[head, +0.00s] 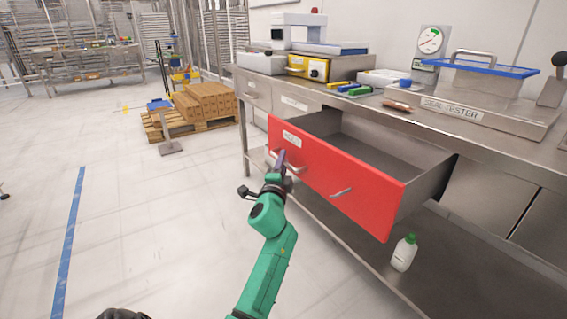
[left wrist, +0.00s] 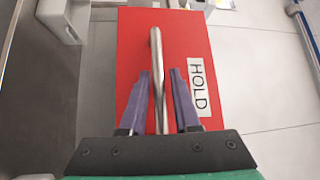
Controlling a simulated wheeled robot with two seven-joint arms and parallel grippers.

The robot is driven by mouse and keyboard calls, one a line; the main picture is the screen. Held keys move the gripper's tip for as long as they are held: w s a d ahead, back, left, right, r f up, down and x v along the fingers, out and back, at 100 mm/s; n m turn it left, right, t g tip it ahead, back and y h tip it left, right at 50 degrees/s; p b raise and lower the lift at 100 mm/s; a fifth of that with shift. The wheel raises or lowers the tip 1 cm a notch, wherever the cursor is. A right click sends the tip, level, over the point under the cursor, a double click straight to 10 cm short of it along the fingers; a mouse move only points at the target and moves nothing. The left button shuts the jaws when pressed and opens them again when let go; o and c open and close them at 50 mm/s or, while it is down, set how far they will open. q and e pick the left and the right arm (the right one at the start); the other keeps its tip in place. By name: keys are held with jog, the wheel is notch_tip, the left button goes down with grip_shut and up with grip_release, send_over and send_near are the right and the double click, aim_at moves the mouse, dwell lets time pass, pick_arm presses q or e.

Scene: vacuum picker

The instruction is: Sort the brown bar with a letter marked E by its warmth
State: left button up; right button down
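A brown bar (head: 398,106) lies on the steel counter near its front edge. No letter on it is readable at this size. A red drawer (head: 330,170) below the counter stands pulled out, and its visible interior looks empty. Its front has bar handles at left and right, and a label reading HOLD in the left wrist view (left wrist: 197,86). My left gripper (head: 282,158) is at the left handle. In the left wrist view, its purple fingers (left wrist: 161,75) stand apart on either side of the metal handle (left wrist: 155,50), with a visible gap. My right gripper is not in view.
Blue and green bars (head: 358,91) lie left of the brown bar. A dial gauge (head: 430,41) and a steel tester (head: 480,100) stand at right. A yellow device (head: 310,67) stands at the back left. A white bottle (head: 403,253) is on the lower shelf.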

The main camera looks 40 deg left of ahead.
pick_arm(q)
jog(key=shift+d, duration=0.1)
